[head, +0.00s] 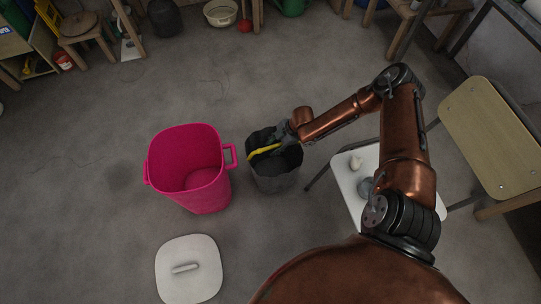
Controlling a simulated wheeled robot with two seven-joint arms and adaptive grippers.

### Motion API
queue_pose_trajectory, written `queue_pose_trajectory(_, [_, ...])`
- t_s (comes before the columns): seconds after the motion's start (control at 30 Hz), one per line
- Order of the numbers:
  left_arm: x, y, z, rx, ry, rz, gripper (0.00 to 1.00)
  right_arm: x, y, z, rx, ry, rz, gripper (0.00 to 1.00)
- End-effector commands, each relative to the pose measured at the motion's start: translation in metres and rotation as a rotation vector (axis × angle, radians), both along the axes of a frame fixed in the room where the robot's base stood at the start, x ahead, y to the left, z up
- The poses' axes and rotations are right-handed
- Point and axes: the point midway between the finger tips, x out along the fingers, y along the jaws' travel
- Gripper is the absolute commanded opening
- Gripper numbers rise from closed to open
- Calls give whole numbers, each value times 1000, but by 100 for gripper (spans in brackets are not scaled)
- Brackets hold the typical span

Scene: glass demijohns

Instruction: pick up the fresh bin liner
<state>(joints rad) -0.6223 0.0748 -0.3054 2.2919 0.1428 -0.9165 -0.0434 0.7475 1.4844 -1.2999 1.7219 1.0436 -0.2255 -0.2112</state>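My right gripper (285,131) reaches in from the right and is at the far right rim of a dark grey bin (274,184). The gripper is small and dark against the bin, so I cannot tell whether its fingers are open or shut. A yellow curved strip (263,150) lies across the bin's mouth, close to the fingers. Dark material shows inside the bin. I cannot clearly identify the fresh bin liner. A small whitish item (356,163) and a grey rounded item (366,187) rest on a white seat (347,181), partly behind my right arm. My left gripper is out of view.
A pink tub (187,166) with side handles stands open and seems empty left of the grey bin. A white lid (188,269) lies on the floor in front. A wooden-seated chair (490,135) is at right. Stools line the back. The floor at left is clear.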

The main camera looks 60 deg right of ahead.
Motion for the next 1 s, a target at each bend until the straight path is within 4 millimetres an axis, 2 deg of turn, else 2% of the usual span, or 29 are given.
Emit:
queue_pose_trajectory(0.27, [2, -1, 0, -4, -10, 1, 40, 1, -1, 0, -1, -2, -1, 33])
queue_pose_trajectory(0.73, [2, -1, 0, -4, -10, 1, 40, 1, 0, 0, 0, -1, 0, 1])
queue_pose_trajectory(1.0, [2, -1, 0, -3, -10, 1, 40, 1, 0, 0, 0, -1, 0, 0])
